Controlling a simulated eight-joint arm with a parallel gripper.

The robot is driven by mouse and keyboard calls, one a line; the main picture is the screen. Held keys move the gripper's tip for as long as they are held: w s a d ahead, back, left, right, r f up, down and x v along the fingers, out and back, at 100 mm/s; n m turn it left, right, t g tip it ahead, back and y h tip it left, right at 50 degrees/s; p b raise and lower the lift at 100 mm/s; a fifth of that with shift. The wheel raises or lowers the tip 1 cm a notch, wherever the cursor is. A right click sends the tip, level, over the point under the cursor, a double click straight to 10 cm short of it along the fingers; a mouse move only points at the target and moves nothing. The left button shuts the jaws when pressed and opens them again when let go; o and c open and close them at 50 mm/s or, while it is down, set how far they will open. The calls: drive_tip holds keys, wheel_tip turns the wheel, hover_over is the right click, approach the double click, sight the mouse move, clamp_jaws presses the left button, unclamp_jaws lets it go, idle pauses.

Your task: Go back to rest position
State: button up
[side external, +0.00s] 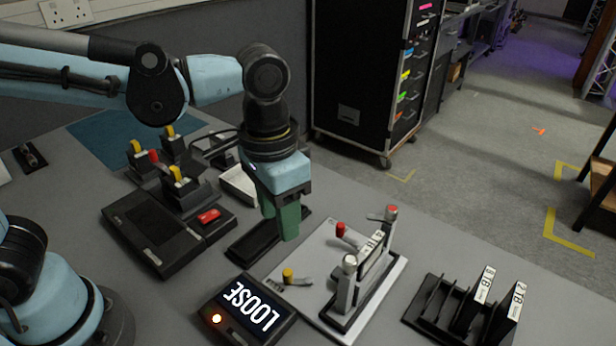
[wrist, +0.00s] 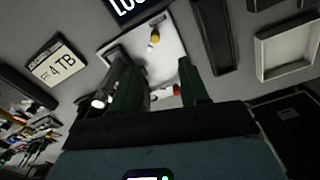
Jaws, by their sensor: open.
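My gripper (side external: 281,222) points down over the table, with its green fingers apart and nothing seen between them. It is behind and left of the white fixture plate (side external: 318,248), above a dark narrow tray (side external: 248,246). The gripper also shows in the wrist view (wrist: 160,88), its fingers open toward the plate. A block with a white label (side external: 373,244) stands upright in the fixture, beside red-topped and white-topped posts. In the wrist view a label reading 4 TB (wrist: 57,64) shows left of the fingers.
A display reading LOOSE (side external: 250,307) stands in front. A black rack (side external: 432,315) with labelled drives is at right. A black box with a red button (side external: 150,230) and yellow-handled levers (side external: 178,176) are at left. A white tray (side external: 236,184) lies behind my gripper.

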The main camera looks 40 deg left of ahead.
drive_tip(key=a+n+t, duration=0.3)
drive_tip(key=a+t, duration=0.4)
drive_tip(key=a, duration=0.9)
drive_tip(key=shift+w+a+f, duration=0.2)
drive_tip(key=shift+w+f, duration=0.05)
idle(0.3)
drive_tip(key=n+g, duration=0.7)
hover_over(287, 272)
drive_tip(key=shift+f, duration=5.75)
drive_tip(key=shift+c, duration=0.3)
clamp_jaws()
